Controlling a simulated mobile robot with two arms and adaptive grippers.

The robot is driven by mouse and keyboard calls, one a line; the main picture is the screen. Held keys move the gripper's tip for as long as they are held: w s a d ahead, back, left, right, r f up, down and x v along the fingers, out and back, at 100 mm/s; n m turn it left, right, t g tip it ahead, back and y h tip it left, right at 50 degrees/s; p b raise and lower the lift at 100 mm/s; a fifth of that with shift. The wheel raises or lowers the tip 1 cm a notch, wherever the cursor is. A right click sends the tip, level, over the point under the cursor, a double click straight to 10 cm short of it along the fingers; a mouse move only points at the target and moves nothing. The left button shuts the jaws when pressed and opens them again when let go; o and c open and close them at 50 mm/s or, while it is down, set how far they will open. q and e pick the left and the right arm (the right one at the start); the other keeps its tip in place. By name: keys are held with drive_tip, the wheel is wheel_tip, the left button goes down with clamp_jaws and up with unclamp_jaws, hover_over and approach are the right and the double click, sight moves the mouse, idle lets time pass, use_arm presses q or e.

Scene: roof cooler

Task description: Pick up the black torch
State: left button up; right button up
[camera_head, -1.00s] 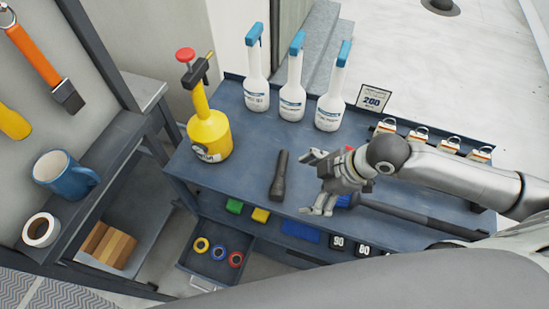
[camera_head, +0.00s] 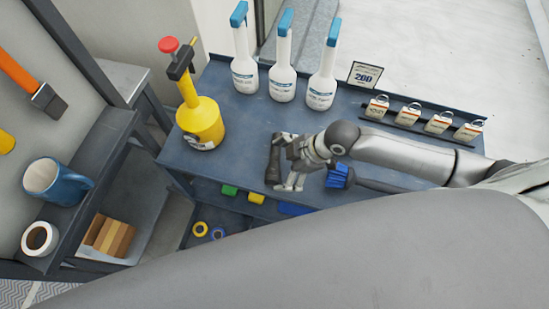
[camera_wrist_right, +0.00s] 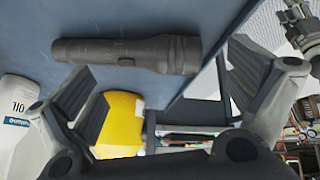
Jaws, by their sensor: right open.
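The black torch (camera_head: 273,160) lies on the blue-grey top of the cart (camera_head: 225,170), near its front edge. In the right wrist view the torch (camera_wrist_right: 125,52) lies across the top of the picture, its wider head to the right. My right gripper (camera_head: 286,164) is open just right of the torch in the head view. In the wrist view its fingers (camera_wrist_right: 158,75) are spread toward the two ends of the torch, with nothing held. Whether they touch it is unclear. A grey jointed part at the wrist view's upper right may be my left gripper (camera_wrist_right: 301,27).
A yellow pump sprayer (camera_head: 201,122) stands left of the torch. Several white bottles with blue tops (camera_head: 281,80) stand behind. A sign (camera_head: 364,75) and a rack of padlocks (camera_head: 408,115) are at the back right. A blue-headed tool (camera_head: 338,177) lies right of my gripper.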

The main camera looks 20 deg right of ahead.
drive_tip(key=shift+w+a+f, duration=0.15)
drive_tip(key=shift+a+f, duration=0.2)
drive_tip(key=shift+f, duration=0.05)
drive_tip(key=shift+w+a+f, duration=0.1)
drive_tip(key=shift+a+f, duration=0.05)
drive_tip(key=shift+f, duration=0.35)
drive_tip(key=shift+c, duration=0.7)
drive_tip(key=c, duration=0.7)
use_arm(q)
drive_tip(key=shift+s+r, duration=0.2)
drive_tip(key=shift+s, duration=0.15)
use_arm(e)
drive_tip(key=c, duration=1.2)
